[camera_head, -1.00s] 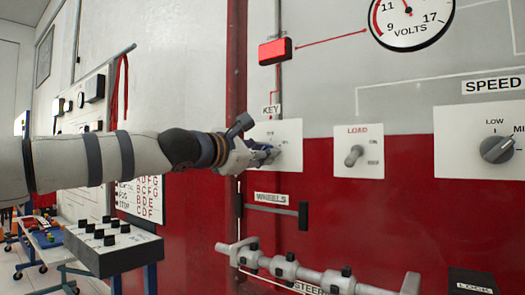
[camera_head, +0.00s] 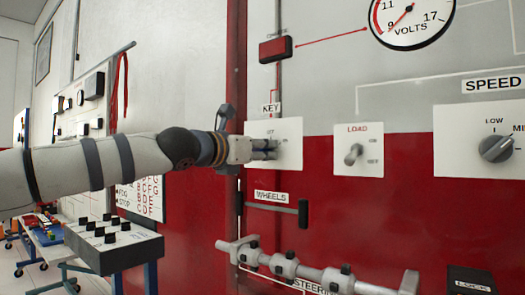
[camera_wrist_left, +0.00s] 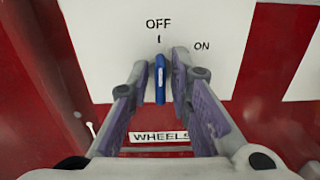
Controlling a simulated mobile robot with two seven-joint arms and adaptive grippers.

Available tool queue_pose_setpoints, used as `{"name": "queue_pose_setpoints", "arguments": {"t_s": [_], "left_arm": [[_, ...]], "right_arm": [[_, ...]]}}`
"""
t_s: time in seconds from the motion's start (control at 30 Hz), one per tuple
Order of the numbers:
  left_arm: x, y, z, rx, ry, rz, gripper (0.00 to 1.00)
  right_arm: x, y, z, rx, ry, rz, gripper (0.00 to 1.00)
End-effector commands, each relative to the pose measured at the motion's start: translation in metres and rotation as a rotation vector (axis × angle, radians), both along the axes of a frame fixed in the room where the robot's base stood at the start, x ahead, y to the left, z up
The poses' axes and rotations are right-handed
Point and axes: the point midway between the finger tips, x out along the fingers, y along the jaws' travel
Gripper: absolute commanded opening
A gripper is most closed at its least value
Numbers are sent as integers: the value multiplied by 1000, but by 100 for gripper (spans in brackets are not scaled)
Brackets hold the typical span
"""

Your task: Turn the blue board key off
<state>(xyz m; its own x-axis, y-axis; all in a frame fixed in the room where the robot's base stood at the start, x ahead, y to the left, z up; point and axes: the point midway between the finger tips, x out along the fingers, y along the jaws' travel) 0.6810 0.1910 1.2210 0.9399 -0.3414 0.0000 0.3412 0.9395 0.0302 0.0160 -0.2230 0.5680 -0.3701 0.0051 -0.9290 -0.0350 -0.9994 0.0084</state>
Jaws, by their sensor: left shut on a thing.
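In the left wrist view the key stands upright, in line with the tick under OFF. My left gripper (camera_head: 268,149) is at the panel, with its fingers on either side of the key in the left wrist view (camera_wrist_left: 165,82), shut on it. In the head view the fingers hide the key. My right gripper is not in view.
The lamp (camera_head: 276,49) above the key panel is dark red. The volt gauge (camera_head: 411,22) has its needle near 9. The LOAD switch (camera_head: 354,153) and SPEED knob (camera_head: 496,149) are to the right. A grey bar (camera_head: 315,273) sticks out below.

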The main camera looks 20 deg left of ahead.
Motion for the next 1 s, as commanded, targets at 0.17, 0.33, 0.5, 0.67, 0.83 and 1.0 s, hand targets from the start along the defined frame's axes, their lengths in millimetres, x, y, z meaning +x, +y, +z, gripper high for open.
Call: {"name": "queue_pose_setpoints", "arguments": {"t_s": [0.17,0.33,0.5,0.67,0.83,1.0], "left_arm": [[0,0,-1,-33,13,0,0],[0,0,0,-44,17,-1,0],[0,0,0,-45,16,-1,0],[0,0,0,-44,16,-1,23],[0,0,0,-43,16,-1,28],[-2,1,0,-43,16,-1,28]], "right_arm": [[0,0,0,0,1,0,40],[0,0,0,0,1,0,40],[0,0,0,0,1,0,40],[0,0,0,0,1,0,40],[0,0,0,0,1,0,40],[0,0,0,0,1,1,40]]}}
